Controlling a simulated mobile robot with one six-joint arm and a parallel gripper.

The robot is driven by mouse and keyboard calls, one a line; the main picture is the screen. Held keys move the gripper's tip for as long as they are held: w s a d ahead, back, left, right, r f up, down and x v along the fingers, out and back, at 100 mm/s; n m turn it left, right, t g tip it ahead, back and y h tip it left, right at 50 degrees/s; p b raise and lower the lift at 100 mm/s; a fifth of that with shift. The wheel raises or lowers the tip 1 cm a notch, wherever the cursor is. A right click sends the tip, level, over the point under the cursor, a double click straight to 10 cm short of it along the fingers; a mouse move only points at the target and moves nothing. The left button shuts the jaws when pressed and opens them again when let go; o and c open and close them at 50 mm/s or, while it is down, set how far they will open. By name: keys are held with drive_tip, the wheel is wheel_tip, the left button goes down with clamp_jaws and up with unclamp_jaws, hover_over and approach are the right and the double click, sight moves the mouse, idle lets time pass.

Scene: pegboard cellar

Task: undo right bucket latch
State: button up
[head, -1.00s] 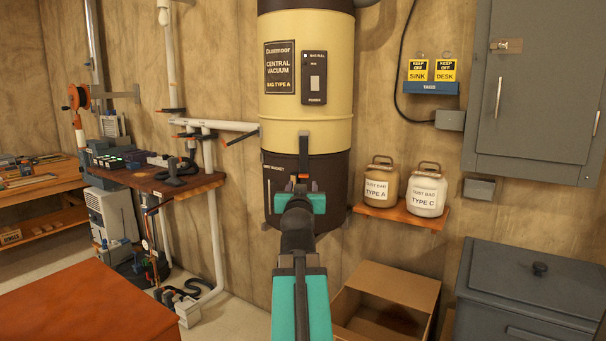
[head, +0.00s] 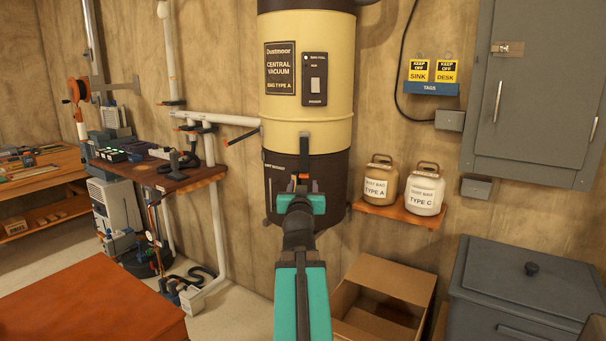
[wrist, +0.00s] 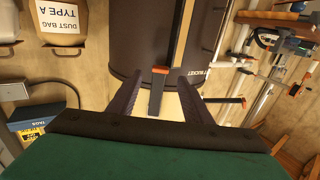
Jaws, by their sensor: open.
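The dark bucket (head: 334,180) forms the bottom of the cream central vacuum (head: 330,125) on the wall. A grey latch (head: 304,146) with an orange tip runs down its front. My gripper (head: 302,184) is in front of the bucket, just below the latch. In the wrist view, which looks upside down, the open fingers of my gripper (wrist: 160,78) stand on either side of the latch (wrist: 156,96), with its orange end between them. I see a gap on both sides; whether anything touches is unclear. My gripper partly hides the latch's lower end in the head view.
Two dust bag jars, type A (head: 378,184) and type C (head: 425,192), stand on a small shelf right of the bucket. An open cardboard box (head: 395,282) is below. A white pipe with an orange-ended handle (head: 243,136) meets the vacuum at left. A grey chest (head: 520,290) stands at right.

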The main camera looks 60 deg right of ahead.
sight(304, 175)
drive_tip(key=shift+w+d+r+p, duration=0.1)
drive_tip(key=shift+w+d+p, duration=0.1)
drive_tip(key=shift+p, duration=0.85)
drive_tip(key=d+p, duration=0.1)
drive_tip(key=p, duration=0.1)
drive_tip(key=shift+w+d+r+p, duration=0.1)
drive_tip(key=shift+w+d+p, duration=0.1)
drive_tip(key=shift+p, duration=0.2)
drive_tip(key=shift+w+d+p, duration=0.1)
drive_tip(key=shift+p, duration=0.4)
drive_tip(key=d+p, duration=0.1)
drive_tip(key=p, duration=0.1)
drive_tip(key=shift+w+p, duration=0.35)
drive_tip(key=shift+p, duration=0.05)
drive_tip(key=shift+f+x, duration=0.15)
drive_tip(key=shift+x, duration=1.2)
drive_tip(key=shift+f+x, duration=0.1)
drive_tip(key=shift+x, duration=1.2)
drive_tip(key=shift+c, duration=0.4)
